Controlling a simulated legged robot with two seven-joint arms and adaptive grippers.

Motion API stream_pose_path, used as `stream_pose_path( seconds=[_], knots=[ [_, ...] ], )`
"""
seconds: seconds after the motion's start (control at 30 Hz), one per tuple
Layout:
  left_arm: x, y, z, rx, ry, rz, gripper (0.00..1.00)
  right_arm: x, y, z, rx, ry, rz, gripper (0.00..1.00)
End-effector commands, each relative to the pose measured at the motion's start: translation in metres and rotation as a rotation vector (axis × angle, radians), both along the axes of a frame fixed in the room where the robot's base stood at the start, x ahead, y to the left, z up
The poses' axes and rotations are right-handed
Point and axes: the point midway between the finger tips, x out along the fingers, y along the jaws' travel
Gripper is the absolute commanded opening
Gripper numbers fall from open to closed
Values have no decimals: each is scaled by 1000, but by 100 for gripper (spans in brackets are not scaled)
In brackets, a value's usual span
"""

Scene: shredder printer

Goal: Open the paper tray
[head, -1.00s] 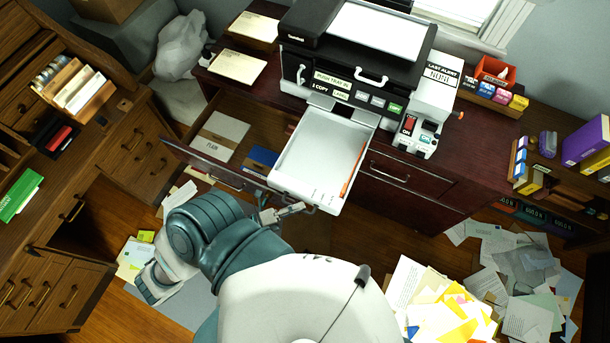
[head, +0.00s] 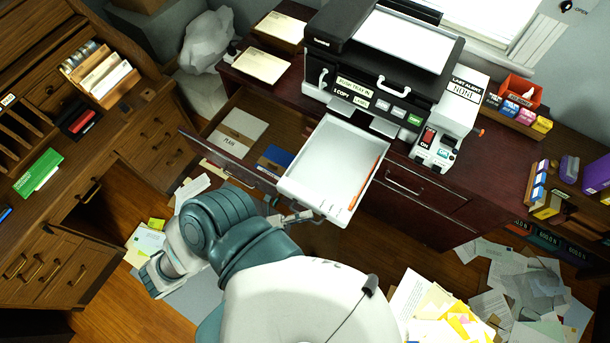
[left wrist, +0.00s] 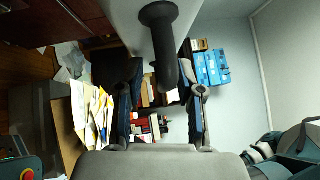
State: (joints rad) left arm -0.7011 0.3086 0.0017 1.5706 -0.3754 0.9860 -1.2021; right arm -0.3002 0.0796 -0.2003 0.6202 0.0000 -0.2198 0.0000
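The white paper tray (head: 328,165) is pulled far out of the black printer (head: 375,75) in the head view. An orange pencil (head: 364,184) lies along its right side. My left gripper (head: 296,217) is at the tray's front edge, by its dark handle. In the left wrist view, the dark handle (left wrist: 164,50) hangs from the pale tray underside, between the two spread fingers of my left gripper (left wrist: 162,100). The fingers show gaps on both sides of it. My right gripper is not in view.
A dark red drawer (head: 236,148) below the printer stands open, holding papers and a blue item. A shredder-like white unit (head: 455,110) stands right of the printer. Loose papers (head: 440,310) litter the floor at the right. A wooden desk (head: 150,135) is at the left.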

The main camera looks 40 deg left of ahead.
Motion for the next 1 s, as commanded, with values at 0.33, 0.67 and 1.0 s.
stream_pose_path(
  seconds=[0.33, 0.67, 1.0],
  knots=[
    [-39, 25, -7, 0, 4, 1, 37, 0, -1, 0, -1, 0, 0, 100],
    [-91, 58, -16, 1, 3, 0, 37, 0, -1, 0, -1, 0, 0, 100],
    [-101, 64, -17, -1, 1, 0, 37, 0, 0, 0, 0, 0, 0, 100]
  ],
)
